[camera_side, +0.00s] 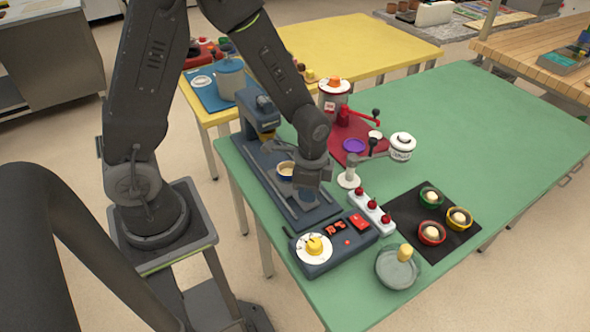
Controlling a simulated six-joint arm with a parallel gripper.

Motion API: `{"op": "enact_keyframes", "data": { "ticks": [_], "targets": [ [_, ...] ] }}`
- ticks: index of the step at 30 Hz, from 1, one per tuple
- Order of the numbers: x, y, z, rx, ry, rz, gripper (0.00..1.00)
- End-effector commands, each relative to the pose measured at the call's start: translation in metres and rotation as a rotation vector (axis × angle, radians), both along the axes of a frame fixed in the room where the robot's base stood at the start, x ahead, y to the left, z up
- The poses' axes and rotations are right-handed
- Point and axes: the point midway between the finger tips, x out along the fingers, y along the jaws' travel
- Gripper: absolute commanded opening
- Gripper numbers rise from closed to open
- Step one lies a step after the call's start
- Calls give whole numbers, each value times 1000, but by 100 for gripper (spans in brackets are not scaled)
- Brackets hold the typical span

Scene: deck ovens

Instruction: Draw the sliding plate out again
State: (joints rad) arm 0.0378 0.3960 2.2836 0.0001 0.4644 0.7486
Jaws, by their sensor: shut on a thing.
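A dark blue machine (259,108) with a long flat base and light rails (268,187) stands along the left side of the green table. A small bowl with a tan rim (285,168) sits over the base, just left of my gripper. My gripper (308,199) points down low over the base, right beside the bowl. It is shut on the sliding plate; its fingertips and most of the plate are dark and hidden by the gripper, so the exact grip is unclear.
In front stands a blue-grey unit (340,258) with a white dial. To the right are a white strip with red knobs (361,200), a white stand (349,178), a black mat (407,217) with small bowls and a grey-green pot (397,270). The table's far right is clear.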

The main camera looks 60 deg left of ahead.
Motion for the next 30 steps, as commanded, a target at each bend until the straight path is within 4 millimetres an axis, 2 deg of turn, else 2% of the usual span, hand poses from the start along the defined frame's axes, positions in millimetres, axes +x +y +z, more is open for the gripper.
{"op": "enact_keyframes", "data": {
  "ticks": [1, 3, 6, 17, 18, 25, 30],
  "targets": [
    [2, -12, 0, -1, -6, -7, 0],
    [2, -22, 0, -1, -8, -5, 0],
    [1, -32, 0, -1, -7, -2, 0],
    [1, -36, 1, -4, -8, 1, 0],
    [1, -36, 1, -4, -8, 2, 31],
    [1, -35, 0, -2, -5, 1, 53],
    [0, -34, 0, -1, -4, 1, 53]
  ]
}}
